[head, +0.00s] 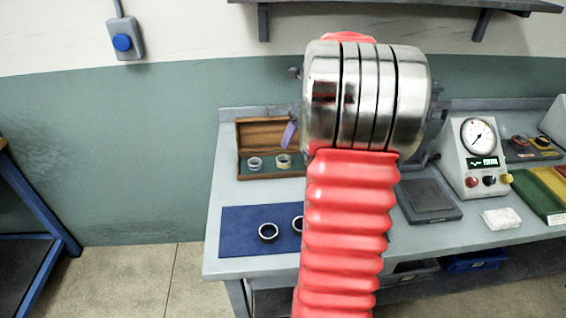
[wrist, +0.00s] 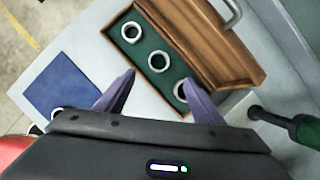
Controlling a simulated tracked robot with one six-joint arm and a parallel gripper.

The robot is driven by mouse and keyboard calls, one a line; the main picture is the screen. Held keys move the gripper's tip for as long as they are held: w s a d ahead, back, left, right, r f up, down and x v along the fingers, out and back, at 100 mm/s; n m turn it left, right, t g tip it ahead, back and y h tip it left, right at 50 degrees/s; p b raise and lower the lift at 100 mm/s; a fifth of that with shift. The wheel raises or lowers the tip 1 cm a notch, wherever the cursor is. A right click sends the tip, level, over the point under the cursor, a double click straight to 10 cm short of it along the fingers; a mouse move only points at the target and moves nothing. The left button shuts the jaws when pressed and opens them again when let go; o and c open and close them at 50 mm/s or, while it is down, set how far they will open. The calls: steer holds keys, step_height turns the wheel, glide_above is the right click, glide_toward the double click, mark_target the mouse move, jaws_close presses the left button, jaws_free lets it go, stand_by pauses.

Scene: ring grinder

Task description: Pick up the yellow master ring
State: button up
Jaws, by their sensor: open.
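An open wooden box with a green lining (head: 250,140) holds rings on the bench. One finger shows in the head view (head: 289,135). The right-hand ring (wrist: 179,92) is partly hidden by a finger.
A blue mat (head: 236,235) with dark rings (head: 268,232) lies at the bench's front left. The box's raised lid (wrist: 225,50) stands beside the rings. A gauge unit (head: 478,150) stands at right. My arm hides the middle of the bench.

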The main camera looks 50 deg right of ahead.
glide_toward(286, 156)
steer(key=a+f, duration=0.1)
steer(key=f, duration=0.1)
steer(key=shift+a+f, duration=0.35)
steer(key=shift+a, duration=0.05)
steer(key=shift+x, duration=2.6)
steer(key=c, duration=1.2)
